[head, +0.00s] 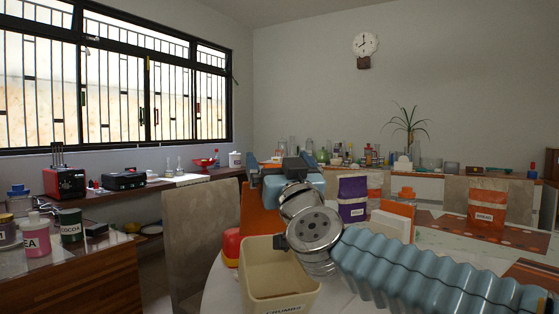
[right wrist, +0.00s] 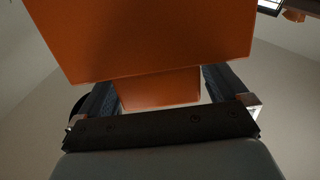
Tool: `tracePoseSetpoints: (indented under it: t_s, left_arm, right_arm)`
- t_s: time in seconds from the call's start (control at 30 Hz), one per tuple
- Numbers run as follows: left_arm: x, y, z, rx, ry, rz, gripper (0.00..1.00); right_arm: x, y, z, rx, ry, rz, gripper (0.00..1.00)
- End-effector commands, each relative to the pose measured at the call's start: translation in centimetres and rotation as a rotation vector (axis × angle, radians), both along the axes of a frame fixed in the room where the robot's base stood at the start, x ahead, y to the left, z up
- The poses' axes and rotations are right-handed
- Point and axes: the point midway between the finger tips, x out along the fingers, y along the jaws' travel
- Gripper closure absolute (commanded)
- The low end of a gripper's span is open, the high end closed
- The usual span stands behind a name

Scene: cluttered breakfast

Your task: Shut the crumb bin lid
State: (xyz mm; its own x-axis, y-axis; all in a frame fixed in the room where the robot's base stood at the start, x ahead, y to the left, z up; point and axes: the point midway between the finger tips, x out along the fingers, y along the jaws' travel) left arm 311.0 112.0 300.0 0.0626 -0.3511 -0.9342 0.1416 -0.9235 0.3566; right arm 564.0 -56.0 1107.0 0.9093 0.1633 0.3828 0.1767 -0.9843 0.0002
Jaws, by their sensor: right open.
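The cream crumb bin (head: 258,285), with a partly visible label on its front, stands upright on the near part of the table in the head view. Its top is open and I see into it. An orange panel (head: 254,212), which looks like its raised lid, stands up behind the bin, partly hidden by my arm. My left gripper is out of view.
A red rounded object (head: 231,245) sits left of the bin. A purple bag (head: 352,200) and a white-and-orange box (head: 392,222) stand to the right, beyond my arm. A chair back (head: 200,225) is at the left. An orange bread bag (head: 486,213) is far right.

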Motion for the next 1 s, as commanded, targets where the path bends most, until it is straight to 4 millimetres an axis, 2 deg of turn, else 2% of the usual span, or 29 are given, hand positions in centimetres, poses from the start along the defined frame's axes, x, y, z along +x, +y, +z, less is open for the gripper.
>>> tracePoseSetpoints:
  t_s: [0.27,0.77,1.0]
  left_arm:
    - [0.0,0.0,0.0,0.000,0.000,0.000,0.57]
    - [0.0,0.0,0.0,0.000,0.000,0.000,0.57]
    - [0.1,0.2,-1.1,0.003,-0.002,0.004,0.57]
  right_arm:
    - [0.2,0.0,0.1,0.000,0.000,0.000,0.00]
    - [0.1,0.0,0.0,0.000,0.000,0.000,0.75]
    - [-0.1,0.0,-0.5,0.004,-0.018,0.000,0.76]
